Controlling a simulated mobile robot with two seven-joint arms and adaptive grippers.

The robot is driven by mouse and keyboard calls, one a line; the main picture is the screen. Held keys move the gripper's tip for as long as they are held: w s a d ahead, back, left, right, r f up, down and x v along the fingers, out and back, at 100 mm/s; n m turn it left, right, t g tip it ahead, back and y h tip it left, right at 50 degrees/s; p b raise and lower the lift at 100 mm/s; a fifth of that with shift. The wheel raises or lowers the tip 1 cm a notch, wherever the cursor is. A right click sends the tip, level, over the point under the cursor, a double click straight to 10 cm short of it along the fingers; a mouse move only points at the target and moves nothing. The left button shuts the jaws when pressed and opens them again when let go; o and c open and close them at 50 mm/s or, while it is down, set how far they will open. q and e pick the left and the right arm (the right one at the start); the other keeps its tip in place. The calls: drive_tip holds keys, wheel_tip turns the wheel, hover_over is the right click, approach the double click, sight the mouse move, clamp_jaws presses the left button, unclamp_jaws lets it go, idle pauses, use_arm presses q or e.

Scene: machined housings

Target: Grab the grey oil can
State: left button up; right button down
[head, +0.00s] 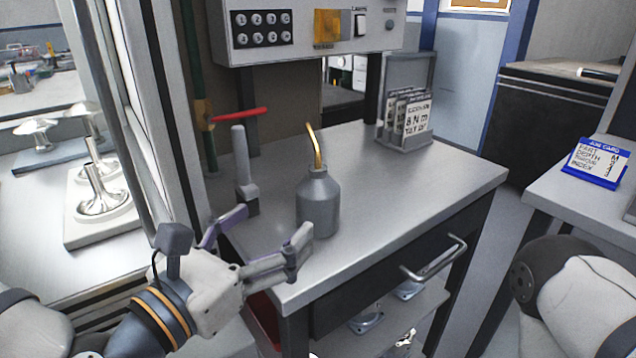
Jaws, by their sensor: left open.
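The grey oil can (318,205) stands upright on the metal-topped bench (440,182), near its left front part. It has a rounded grey body and a thin brass spout pointing up. My left gripper (270,228) is open, with its fingers spread, to the left and front of the can. One fingertip overlaps the can's lower left edge in the picture, and I cannot tell whether it touches. Nothing is between the fingers. My right gripper is out of view; only part of my right arm shows at the lower right.
A grey upright post (243,170) stands on the bench left of the can, below a red lever (240,115). A card rack (408,122) stands at the back right. A control panel (310,30) overhangs the back. The bench right of the can is clear.

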sight(304, 206)
use_arm(q)
drive_tip(key=shift+w+d+f+b, duration=0.25)
drive_tip(key=shift+d+b, duration=0.15)
drive_tip(key=shift+b, duration=0.2)
drive_tip(key=shift+w+d+f+b, duration=0.1)
drive_tip(key=shift+d+f+b, duration=0.2)
drive_tip(key=shift+b, duration=0.25)
drive_tip(key=x, duration=0.3)
drive_tip(key=shift+w+d+r, duration=0.15)
drive_tip(key=shift+w+r, duration=0.05)
drive_tip(key=shift+r, duration=0.2)
drive_tip(key=p+x, duration=0.1)
drive_tip(key=x, duration=0.4)
drive_tip(key=shift+w+d, duration=0.2)
drive_tip(key=shift+d, duration=0.1)
drive_tip(key=shift+r, duration=0.1)
drive_tip(key=c, duration=1.4)
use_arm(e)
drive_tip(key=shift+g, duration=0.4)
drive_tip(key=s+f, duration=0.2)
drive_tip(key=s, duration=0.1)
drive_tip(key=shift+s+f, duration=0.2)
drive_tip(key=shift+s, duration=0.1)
